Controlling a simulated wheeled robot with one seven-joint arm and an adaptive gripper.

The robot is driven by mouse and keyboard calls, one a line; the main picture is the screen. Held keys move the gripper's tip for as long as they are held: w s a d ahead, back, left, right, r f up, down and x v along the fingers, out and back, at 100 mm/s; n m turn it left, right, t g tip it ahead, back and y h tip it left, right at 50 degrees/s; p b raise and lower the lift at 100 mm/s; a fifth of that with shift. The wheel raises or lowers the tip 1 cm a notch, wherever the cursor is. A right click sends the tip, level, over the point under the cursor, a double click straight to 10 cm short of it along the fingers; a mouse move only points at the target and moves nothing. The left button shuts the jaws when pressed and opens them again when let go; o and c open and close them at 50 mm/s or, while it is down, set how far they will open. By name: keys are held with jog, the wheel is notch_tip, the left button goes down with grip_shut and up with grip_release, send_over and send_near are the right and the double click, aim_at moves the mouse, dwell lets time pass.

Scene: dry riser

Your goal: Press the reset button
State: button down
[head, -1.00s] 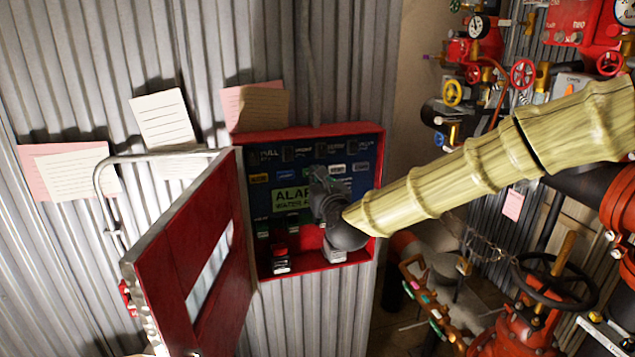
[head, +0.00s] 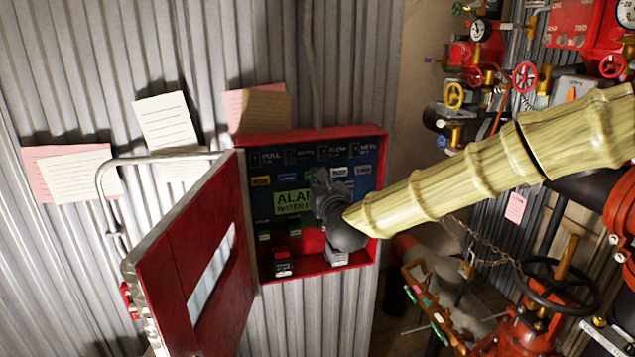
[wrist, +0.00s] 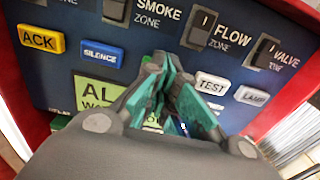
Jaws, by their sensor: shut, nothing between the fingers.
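The alarm panel (head: 265,160) is a dark blue face inside an open red box. My gripper (wrist: 172,78) is shut and empty, with its teal-padded fingertips in front of the button row. It also shows in the head view (head: 322,182). The wrist view shows a yellow ACK button (wrist: 41,39), a blue SILENCE button (wrist: 102,54), and white TEST (wrist: 212,83) and LAMP (wrist: 252,96) buttons. No reset label is readable. The spot between SILENCE and TEST is hidden behind the fingers. I cannot tell whether the fingertips touch the panel.
The red box door (head: 190,265) stands open on the left. Black zone switches (wrist: 199,29) line the panel's top. A green ALARM display (head: 291,203) sits below the buttons, partly covered by my gripper. Red pipework and a black handwheel (head: 556,290) stand on the right.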

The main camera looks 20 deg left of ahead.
jog(key=shift+w+a, duration=0.15)
jog(key=shift+w, duration=0.1)
dwell(0.3)
jog(key=b+v, duration=0.2)
jog(key=v, duration=0.4)
jog(key=shift+b, duration=0.35)
dwell(0.4)
